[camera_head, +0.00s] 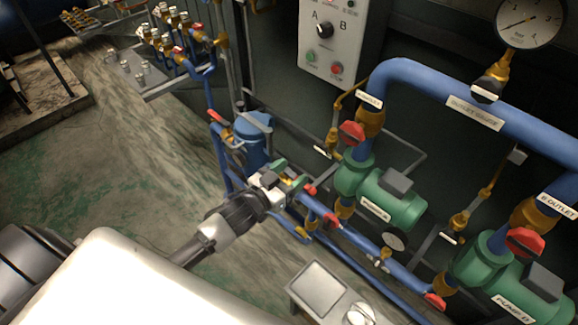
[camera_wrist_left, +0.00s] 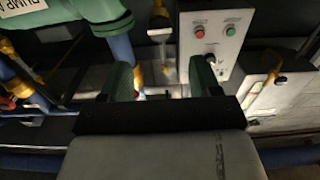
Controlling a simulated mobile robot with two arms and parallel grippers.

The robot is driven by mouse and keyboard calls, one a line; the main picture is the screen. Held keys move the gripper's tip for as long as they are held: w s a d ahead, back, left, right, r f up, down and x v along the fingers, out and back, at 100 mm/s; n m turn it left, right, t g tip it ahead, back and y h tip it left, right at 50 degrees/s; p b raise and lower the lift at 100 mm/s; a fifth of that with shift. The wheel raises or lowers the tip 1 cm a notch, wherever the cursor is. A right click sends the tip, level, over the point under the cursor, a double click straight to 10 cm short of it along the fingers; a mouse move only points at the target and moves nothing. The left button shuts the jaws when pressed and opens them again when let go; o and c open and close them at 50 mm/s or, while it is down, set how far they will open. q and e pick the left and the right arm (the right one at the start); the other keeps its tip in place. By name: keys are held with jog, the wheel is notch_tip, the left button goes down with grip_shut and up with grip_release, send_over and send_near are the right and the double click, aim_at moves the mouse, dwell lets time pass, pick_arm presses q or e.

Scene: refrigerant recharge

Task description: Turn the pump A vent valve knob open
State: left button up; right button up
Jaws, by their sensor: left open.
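Pump A (camera_head: 390,205) is the green pump in the middle right of the head view, with a "PUMP A" label; its green body also shows at the top left of the left wrist view (camera_wrist_left: 85,12). A small brass valve (camera_head: 333,138) with a white tag stands left of the pump, against the dark wall; I cannot read the tag or tell for sure that this is the vent valve. My left gripper (camera_head: 290,176) is open with green fingers, left of the pump. In the wrist view nothing shows held between the fingers (camera_wrist_left: 160,82), and brass fittings (camera_wrist_left: 160,20) lie beyond them.
A blue outlet pipe (camera_head: 420,75) with a red-handled valve (camera_head: 352,133) rises above the pump. A control box (camera_head: 340,40) hangs on the wall. A blue lower pipe (camera_head: 360,243) runs close to the gripper. Open floor (camera_head: 110,170) lies to the left.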

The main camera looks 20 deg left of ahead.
aim_at(320, 150)
pick_arm(q)
jog(key=b+x, duration=0.4)
jog(key=x, duration=0.5)
jog(key=shift+w+d+f, duration=0.1)
jog(key=shift+w, duration=0.2)
jog(key=shift+c, duration=0.2)
jog(key=c, duration=0.9)
jog(key=shift+o, duration=0.2)
jog(key=shift+r+n+p, duration=0.25)
jog(key=shift+n+p, duration=0.6)
jog(key=shift+n, duration=0.25)
jog(key=shift+f+n+p, duration=0.1)
jog(key=shift+n+p, duration=0.25)
jog(key=shift+n, duration=0.85)
